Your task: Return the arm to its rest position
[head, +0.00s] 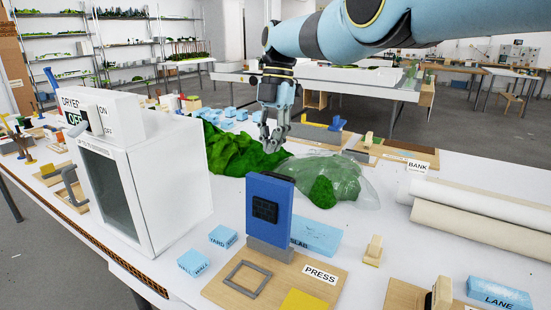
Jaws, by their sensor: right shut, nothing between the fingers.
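My right gripper (274,138) hangs fingers down from the blue arm that comes in from the upper right. It is shut and empty. Its fingertips are above or in front of the green landscape piece (236,150); I cannot tell whether they touch it. A clear plastic bag or film (345,173) with green material lies just right of it. My left gripper is not in view.
A white dryer box (150,180) stands at the left. A blue press (268,208) on a wooden board (232,294) stands in front. Light blue blocks (222,237) lie nearby. White rolls (480,225) lie at the right. Some tabletop around the press is free.

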